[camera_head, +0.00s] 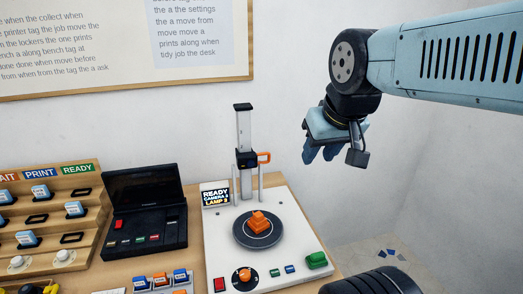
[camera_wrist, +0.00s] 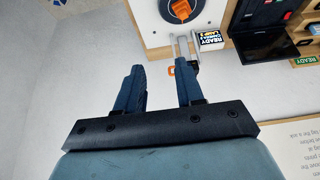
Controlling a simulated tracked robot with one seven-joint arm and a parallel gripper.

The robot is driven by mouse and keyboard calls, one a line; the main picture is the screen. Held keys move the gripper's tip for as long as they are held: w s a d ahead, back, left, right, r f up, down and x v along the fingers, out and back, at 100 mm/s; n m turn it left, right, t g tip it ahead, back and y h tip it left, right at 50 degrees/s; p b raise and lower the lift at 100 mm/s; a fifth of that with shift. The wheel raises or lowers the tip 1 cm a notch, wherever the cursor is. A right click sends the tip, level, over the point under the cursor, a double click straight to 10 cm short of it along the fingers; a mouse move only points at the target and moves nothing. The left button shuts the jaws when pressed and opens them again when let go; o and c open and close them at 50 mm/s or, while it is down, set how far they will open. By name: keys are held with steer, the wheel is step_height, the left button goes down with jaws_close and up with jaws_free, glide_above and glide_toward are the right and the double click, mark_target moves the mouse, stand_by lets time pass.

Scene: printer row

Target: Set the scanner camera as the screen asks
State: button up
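The scanner has a white base (camera_head: 222,258) on the desk, with a dark round turntable (camera_head: 240,238) carrying an orange stepped object (camera_head: 258,222). Behind it stands a grey upright column (camera_head: 244,128). A black camera carriage (camera_head: 246,159) with an orange handle (camera_head: 264,157) sits about midway up the column. The small screen (camera_head: 215,195) reads READY, CAMERA and LAMP; its numbers are too small to read surely. My gripper (camera_head: 322,152) is in the air right of the column, apart from it. In the wrist view its two blue fingers (camera_wrist: 158,67) are spread, with nothing between them.
The base front carries a red button (camera_head: 219,285), an orange knob on a black dial (camera_head: 244,275), and a green button (camera_head: 317,260). A black open case (camera_head: 145,215) and a wooden tag rack (camera_head: 90,170) stand left. Free air lies between column and gripper.

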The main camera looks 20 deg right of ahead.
steer(key=shift+w, duration=0.1)
steer(key=n+g+y, duration=0.4)
steer(key=n+g, duration=0.1)
steer(key=n, duration=1.1)
glide_above(269, 154)
steer(key=d, duration=0.5)
step_height(269, 154, down, 7)
steer(key=x, duration=1.3)
steer(key=shift+a+f, duration=0.2)
steer(key=shift+f, duration=0.1)
steer(key=shift+c, duration=0.2)
steer(key=c, duration=0.6)
steer(key=shift+r, duration=0.1)
jaws_close()
steer(key=shift+r, duration=0.1)
